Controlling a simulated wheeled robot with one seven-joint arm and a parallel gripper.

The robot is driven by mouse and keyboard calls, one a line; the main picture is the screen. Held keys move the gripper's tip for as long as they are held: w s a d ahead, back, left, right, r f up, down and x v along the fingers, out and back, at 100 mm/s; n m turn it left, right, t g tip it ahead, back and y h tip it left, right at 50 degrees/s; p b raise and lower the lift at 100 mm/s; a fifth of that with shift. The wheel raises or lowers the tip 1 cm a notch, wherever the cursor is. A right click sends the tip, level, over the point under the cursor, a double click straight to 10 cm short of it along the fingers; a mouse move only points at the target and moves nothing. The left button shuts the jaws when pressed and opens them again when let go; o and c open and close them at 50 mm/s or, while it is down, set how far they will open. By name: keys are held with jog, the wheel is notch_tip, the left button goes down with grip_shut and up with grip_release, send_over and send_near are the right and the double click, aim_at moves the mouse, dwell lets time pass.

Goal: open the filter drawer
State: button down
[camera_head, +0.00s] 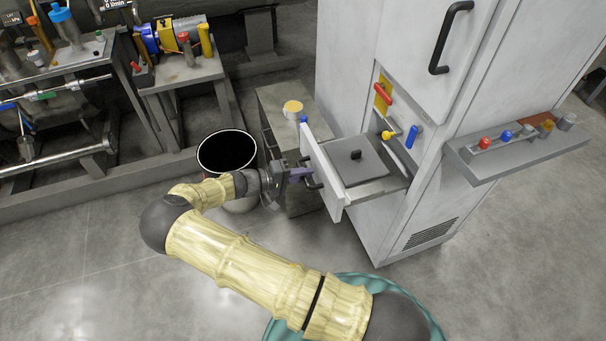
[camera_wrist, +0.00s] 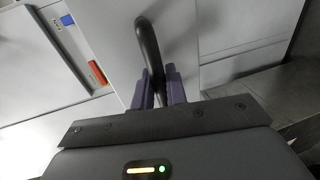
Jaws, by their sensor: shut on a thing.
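The filter drawer (camera_head: 325,172) stands pulled out from the front of the white cabinet, its white front panel well clear of the body. A grey lid with a black knob (camera_head: 355,155) lies inside it. My gripper (camera_head: 304,173) is at the outer face of the drawer front, reaching in from the left. In the wrist view, my gripper's purple fingers (camera_wrist: 158,88) are shut on the black curved drawer handle (camera_wrist: 148,42). The fingers and wrist hide part of the handle.
The tall white cabinet (camera_head: 345,60) has an upper door with a black handle (camera_head: 450,38). A side shelf (camera_head: 515,150) with coloured knobs juts out at right. A black-mouthed bin (camera_head: 227,153) and a small grey cabinet (camera_head: 283,105) stand close by my wrist. The floor at lower left is clear.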

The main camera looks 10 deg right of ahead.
jog(key=c, duration=1.5)
grip_release()
jog(key=v, duration=1.7)
jog(key=shift+a+b, duration=0.2)
jog(key=shift+b, duration=0.2)
jog(key=shift+d, duration=0.1)
